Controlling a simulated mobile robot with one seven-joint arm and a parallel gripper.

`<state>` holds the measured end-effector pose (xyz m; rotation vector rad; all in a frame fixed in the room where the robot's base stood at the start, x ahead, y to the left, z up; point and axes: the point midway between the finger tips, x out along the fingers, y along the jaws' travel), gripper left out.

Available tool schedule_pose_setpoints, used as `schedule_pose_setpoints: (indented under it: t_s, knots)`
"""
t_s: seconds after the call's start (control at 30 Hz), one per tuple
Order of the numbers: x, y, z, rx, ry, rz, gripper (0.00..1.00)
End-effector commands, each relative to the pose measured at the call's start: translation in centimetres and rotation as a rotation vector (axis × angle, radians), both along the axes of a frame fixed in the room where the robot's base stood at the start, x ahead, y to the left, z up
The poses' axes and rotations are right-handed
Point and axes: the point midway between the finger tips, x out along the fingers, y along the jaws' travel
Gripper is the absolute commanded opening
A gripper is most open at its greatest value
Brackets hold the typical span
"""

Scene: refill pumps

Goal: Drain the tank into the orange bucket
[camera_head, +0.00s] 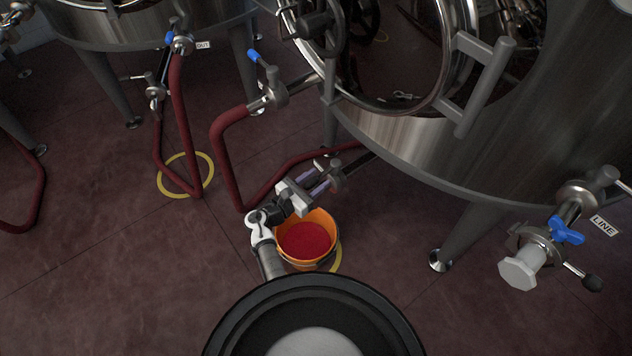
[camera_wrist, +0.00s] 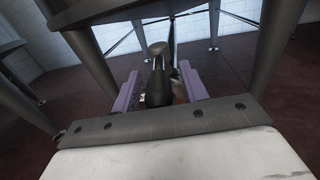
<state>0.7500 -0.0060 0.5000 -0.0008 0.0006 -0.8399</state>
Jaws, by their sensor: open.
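The orange bucket (camera_head: 322,218) stands on the floor below the large steel tank (camera_head: 415,150), with red liquid (camera_head: 304,240) in it. My gripper (camera_head: 318,186) is above the bucket's far rim, at a drain valve (camera_head: 336,178) low under the tank. In the wrist view its purple-padded fingers (camera_wrist: 160,90) stand open on either side of a dark valve handle with a round knob (camera_wrist: 158,50). I cannot tell whether the pads touch the handle. The valve's outlet is largely hidden by my gripper, and no falling stream can be made out.
A red hose (camera_head: 222,150) loops from a blue-handled valve (camera_head: 268,85) toward the tank's underside. A blue-handled valve marked LINE (camera_head: 567,230) juts out at right. A tank leg (camera_head: 465,235) stands right of the bucket. The floor at left is mostly clear.

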Motion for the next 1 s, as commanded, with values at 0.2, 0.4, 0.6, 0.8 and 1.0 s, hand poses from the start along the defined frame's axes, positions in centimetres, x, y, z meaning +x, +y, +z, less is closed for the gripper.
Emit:
schedule_pose_setpoints:
  t_s: [0.2,0.4,0.6,0.8,1.0]
  knots:
    - [0.33,-0.35,0.05,0.000,0.000,0.001,0.43]
    - [0.32,-0.32,0.05,0.001,-0.001,0.001,0.36]
    - [0.31,-0.31,0.05,0.001,-0.001,0.001,0.09]
    - [0.31,-0.30,0.04,0.001,-0.001,0.001,0.00]
    - [0.27,-0.30,0.05,0.001,-0.001,0.003,0.00]
